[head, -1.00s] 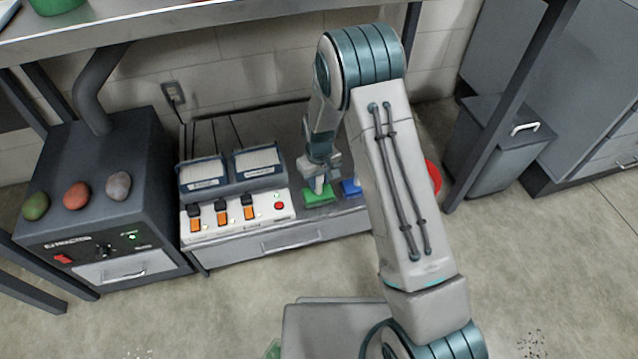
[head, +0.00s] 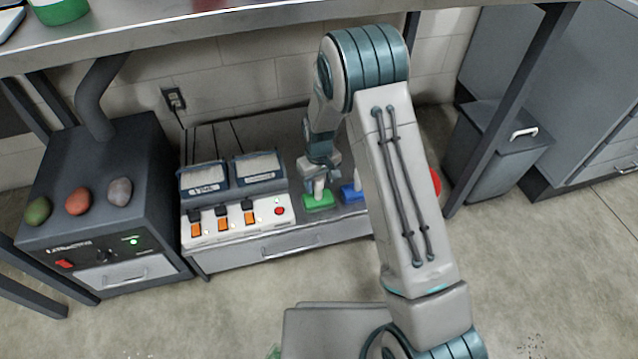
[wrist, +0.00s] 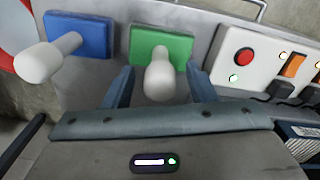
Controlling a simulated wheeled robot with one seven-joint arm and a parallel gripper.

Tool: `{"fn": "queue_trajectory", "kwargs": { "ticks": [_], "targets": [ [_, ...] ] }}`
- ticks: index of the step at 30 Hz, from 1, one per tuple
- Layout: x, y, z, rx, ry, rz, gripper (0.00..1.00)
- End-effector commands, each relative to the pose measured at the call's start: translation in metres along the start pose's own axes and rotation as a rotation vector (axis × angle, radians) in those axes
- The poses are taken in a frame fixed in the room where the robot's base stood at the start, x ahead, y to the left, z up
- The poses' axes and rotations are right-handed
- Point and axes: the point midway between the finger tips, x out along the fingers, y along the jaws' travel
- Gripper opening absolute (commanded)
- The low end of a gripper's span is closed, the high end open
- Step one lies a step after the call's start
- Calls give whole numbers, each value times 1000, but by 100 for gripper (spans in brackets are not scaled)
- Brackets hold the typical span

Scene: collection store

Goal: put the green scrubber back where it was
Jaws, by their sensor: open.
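The green scrubber (head: 319,203) has a flat green base and a white upright handle. It stands on the low grey bench, between the white switch panel and the blue scrubber (head: 351,194). My gripper (head: 319,186) is open right at its handle. In the wrist view the green scrubber (wrist: 177,47) points its handle towards the camera, and the handle end lies between the two spread fingers of my gripper (wrist: 160,87). I cannot tell whether a finger touches it. The blue scrubber (wrist: 82,36) stands to its left in that view.
The white switch panel (head: 237,228) with orange switches and a red button (head: 280,211) is close on the left. A red object (head: 436,182) shows partly behind my arm. A dark oven-like box (head: 98,190) with several stones stands far left. A shelf (head: 250,24) hangs above.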

Motion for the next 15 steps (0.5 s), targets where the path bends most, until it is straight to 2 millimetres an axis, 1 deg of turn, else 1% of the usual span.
{"fn": "queue_trajectory", "kwargs": {
  "ticks": [1, 6, 10, 15],
  "targets": [
    [-17, 0, -1, 0, 3, 1, 51],
    [-55, 0, -1, 1, 3, 0, 51],
    [-78, 0, 0, 1, 2, 0, 51],
    [-94, 0, 0, 0, 0, 0, 51]
  ]
}}
